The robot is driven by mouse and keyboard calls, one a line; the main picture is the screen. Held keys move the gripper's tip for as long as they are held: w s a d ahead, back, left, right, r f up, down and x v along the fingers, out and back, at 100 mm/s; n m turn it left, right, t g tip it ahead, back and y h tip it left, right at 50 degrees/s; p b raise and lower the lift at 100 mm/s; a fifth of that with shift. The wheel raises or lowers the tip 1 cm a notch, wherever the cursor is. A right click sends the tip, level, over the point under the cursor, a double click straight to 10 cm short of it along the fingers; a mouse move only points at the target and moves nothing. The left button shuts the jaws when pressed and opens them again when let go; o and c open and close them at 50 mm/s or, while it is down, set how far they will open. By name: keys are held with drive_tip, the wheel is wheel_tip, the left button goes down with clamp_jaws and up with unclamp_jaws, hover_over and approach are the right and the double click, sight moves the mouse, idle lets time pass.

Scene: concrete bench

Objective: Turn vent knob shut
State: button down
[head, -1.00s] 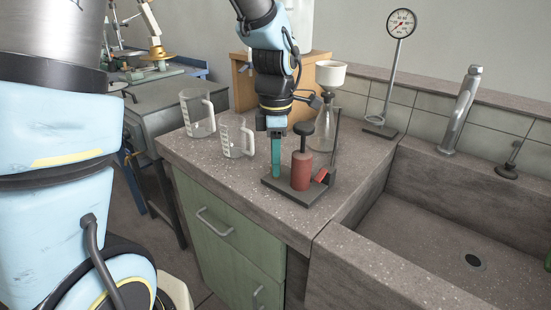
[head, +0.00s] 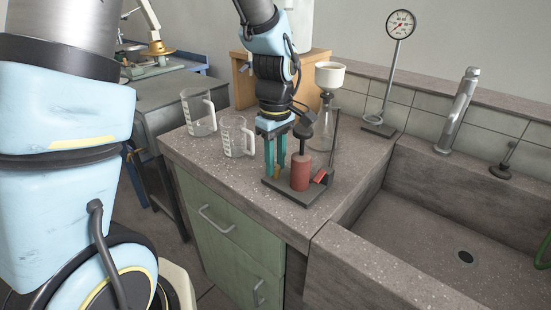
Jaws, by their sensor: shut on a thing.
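A hand pump stands near the front of the bench, with a dark base plate (head: 304,199), a red cylinder (head: 300,173) and a black plunger knob (head: 303,132) on top. A small brass-coloured vent knob (head: 276,171) shows low at the left end of the base. My gripper (head: 275,174) points straight down, its two teal fingers either side of the brass knob, shut on it. The fingers hide part of the knob, so its turn angle cannot be read. A red lever (head: 321,176) sits at the base's right side.
Two glass measuring jugs (head: 237,137) (head: 199,112) stand left of my gripper. A flask with a white funnel (head: 329,77) is close behind the pump, beside a thin dark rod. A pressure gauge (head: 401,24) stands further back. The sink (head: 440,245) opens at right.

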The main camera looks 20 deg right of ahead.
sight(276, 167)
drive_tip(key=shift+m, duration=0.6)
drive_tip(key=c, duration=0.6)
unclamp_jaws()
drive_tip(key=shift+c, duration=0.2)
wheel_tip(276, 167, up, 11)
drive_tip(key=shift+f, duration=0.1)
drive_tip(key=a+f+m+p, duration=0.1)
drive_tip(key=a+m+p, duration=0.1)
drive_tip(key=a, duration=1.1)
drive_tip(key=w+a+f+m+t+p, duration=0.1)
drive_tip(key=a+f+m+p, duration=0.1)
drive_tip(key=a, duration=1.1)
drive_tip(key=shift+m+t, duration=0.3)
drive_tip(key=shift+m, duration=0.2)
